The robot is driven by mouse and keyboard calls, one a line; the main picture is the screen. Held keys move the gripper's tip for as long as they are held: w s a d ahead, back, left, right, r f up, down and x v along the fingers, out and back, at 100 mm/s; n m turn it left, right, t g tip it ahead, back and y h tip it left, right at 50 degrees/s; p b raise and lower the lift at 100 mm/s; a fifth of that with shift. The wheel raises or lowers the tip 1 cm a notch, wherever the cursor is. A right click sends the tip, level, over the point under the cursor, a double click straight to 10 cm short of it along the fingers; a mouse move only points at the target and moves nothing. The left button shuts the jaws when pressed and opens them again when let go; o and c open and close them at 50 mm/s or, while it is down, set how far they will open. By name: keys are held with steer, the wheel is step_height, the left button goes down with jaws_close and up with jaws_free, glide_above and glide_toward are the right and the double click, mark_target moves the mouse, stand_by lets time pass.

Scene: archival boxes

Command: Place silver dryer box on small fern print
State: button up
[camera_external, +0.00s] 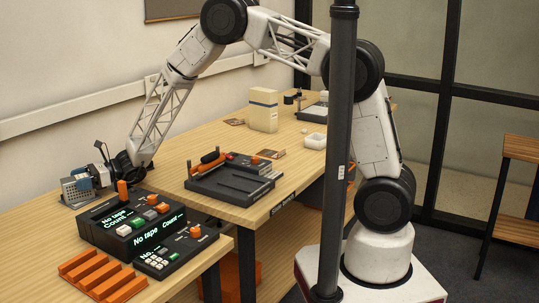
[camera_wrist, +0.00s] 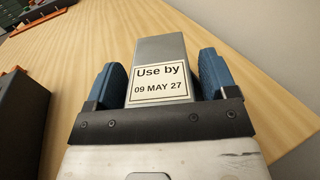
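A silver-grey box (camera_wrist: 160,48) with a white label reading "Use by 09 MAY 27" sits between the blue fingers of my gripper (camera_wrist: 160,85) in the wrist view. The fingers flank it closely; I cannot tell whether both press on it. In the external view my gripper (camera_external: 92,174) is low at the table's left end, beside a grey perforated box-like object (camera_external: 77,190). Two small flat prints lie on the table, one near the back (camera_external: 234,121) and one at the middle (camera_external: 271,153). Their pictures are too small to read.
Black consoles with green displays (camera_external: 145,226) stand just right of my gripper, with an orange rack (camera_external: 103,274) in front. A dark tray (camera_external: 230,185) with tools, a cream box (camera_external: 263,110) and a white container (camera_external: 315,141) stand farther back. Bare wood lies between them.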

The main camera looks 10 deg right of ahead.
steer(key=shift+r, duration=0.15)
steer(key=shift+w+d, duration=0.1)
steer(key=shift+d, duration=0.1)
steer(key=v, duration=1.1)
steer(key=shift+w+d, duration=0.1)
steer(key=shift+d, duration=0.15)
stand_by(0.9)
